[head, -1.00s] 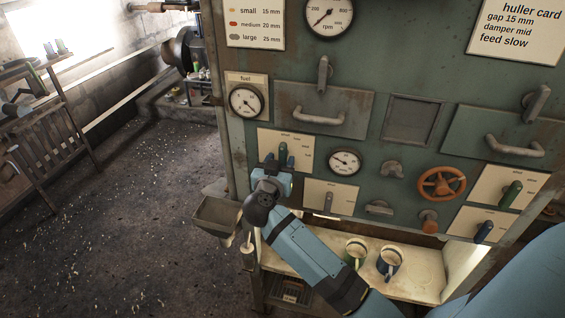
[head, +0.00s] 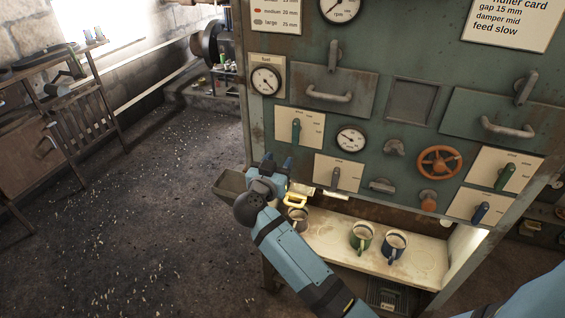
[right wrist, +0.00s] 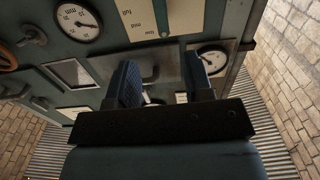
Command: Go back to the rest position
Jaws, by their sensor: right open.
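My right gripper (head: 277,163) is in front of the lower left part of the green machine panel (head: 372,122). It is open and empty, and its two blue fingers stand apart in the right wrist view (right wrist: 165,82). A green lever (head: 296,130) on a cream plate is just above and to the right of the gripper. The lever also shows in the right wrist view (right wrist: 161,16). The gripper appears apart from it. My left gripper is not in view.
A shelf (head: 330,240) under the panel holds several mugs, among them a green mug (head: 361,236) and a blue mug (head: 395,245). A wooden rack stands at the left (head: 92,120). The floor between is open.

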